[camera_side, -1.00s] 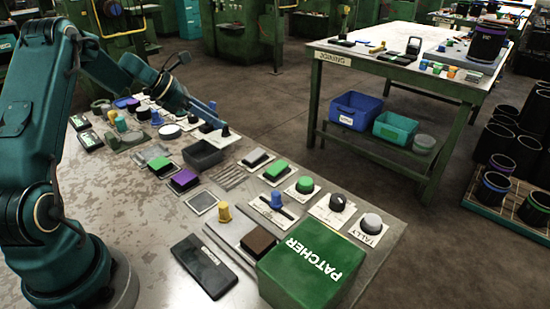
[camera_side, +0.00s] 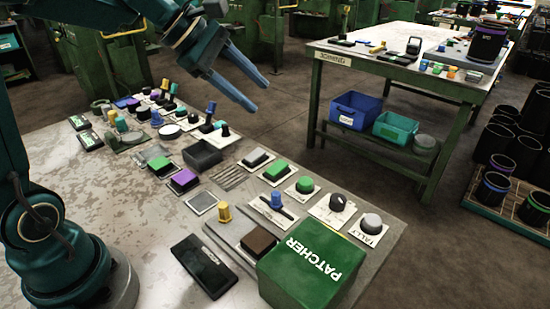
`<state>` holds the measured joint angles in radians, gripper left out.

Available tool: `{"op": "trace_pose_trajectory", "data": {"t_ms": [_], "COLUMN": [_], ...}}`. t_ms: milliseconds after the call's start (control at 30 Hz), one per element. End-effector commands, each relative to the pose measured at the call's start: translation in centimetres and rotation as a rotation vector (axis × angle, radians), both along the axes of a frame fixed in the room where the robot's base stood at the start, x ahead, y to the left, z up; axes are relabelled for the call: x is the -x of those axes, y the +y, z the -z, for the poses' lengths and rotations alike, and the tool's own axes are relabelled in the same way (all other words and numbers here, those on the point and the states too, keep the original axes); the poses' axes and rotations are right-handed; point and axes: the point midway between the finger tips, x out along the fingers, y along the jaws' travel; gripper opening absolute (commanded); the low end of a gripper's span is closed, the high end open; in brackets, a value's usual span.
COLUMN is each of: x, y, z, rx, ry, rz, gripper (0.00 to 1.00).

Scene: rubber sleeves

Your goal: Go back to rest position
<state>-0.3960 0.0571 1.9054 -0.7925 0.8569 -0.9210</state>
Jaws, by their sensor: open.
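My gripper (camera_side: 252,92) is in the upper middle of the side view, raised well above the far edge of the metal workbench (camera_side: 110,210). Its two blue fingers point down and to the right. They are apart, with nothing between them. My gripper touches nothing on the bench.
The bench holds several labelled pieces, among them a green block (camera_side: 277,171), a purple block (camera_side: 183,180), a dark tray (camera_side: 202,155) and a large green PATCHER box (camera_side: 312,264). A second table (camera_side: 385,68) stands at the back right. The air around my gripper is clear.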

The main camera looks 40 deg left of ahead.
Motion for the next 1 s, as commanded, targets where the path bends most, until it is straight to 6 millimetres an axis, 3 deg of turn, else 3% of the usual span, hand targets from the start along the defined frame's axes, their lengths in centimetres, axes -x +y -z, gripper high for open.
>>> {"op": "trace_pose_trajectory", "data": {"t_ms": [33,100,233,367,500,700,1000], "x": [1.6,3.9,8.5,12.8,16.5,19.3,19.4], "y": [-1.8,-3.6,-5.9,-6.8,-6.2,-3.6,-3.2], "z": [-0.7,-1.0,-0.8,0.4,2.4,5.7,6.0], "rx": [-0.077,-0.191,-0.417,-0.656,-0.903,-1.152,-1.211], "ry": [-0.032,-0.069,-0.141,-0.209,-0.253,-0.206,-0.206], "rz": [0.096,0.229,0.484,0.743,1.004,1.322,1.423], "gripper": [0.53,0.53,0.53,0.53,0.53,0.53,0.53]}}
